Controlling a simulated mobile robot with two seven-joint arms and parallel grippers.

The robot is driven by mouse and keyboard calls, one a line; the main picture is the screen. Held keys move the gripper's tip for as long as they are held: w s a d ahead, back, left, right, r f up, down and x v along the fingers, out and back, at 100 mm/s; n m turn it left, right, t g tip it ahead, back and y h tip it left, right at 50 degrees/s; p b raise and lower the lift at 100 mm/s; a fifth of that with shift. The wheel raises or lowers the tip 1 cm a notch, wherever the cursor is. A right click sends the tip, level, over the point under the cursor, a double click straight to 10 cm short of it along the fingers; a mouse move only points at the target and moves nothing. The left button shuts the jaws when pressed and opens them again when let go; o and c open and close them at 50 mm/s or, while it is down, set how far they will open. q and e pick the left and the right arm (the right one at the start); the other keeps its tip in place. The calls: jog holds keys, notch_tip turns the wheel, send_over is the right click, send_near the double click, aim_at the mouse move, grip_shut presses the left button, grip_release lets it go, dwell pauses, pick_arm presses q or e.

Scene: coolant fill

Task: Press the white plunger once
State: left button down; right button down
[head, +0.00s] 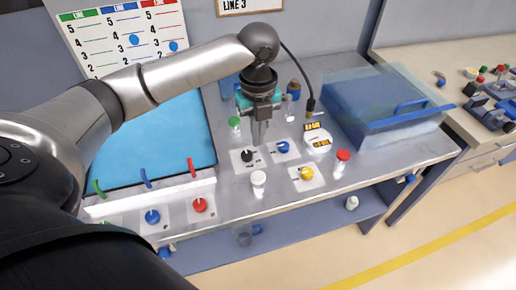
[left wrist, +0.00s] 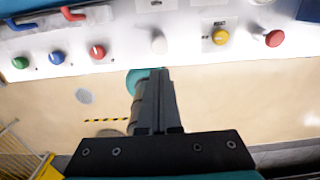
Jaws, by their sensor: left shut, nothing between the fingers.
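The white plunger (head: 258,183) stands upright near the front edge of the metal bench, left of the yellow knob (head: 306,173). In the left wrist view the white plunger (left wrist: 158,43) is just beyond my fingertips. My left gripper (head: 260,140) is shut and empty, pointing down above the bench, behind the plunger in the head view and apart from it. In the left wrist view its closed fingers (left wrist: 152,76) cover part of the floor. My right gripper is not in view.
A black knob (head: 248,155) and a blue knob (head: 283,147) sit near my left gripper. A red-capped plunger (head: 341,160) stands to the right, a green-capped one (head: 235,126) behind. A blue clear-sided box (head: 380,110) fills the bench's right side. Coloured levers (head: 192,167) line the left.

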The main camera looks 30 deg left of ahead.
aim_at(258, 176)
pick_arm(q)
notch_tip(258, 176, down, 13)
jog(key=shift+r+b, duration=0.1)
jog(key=shift+b, duration=0.4)
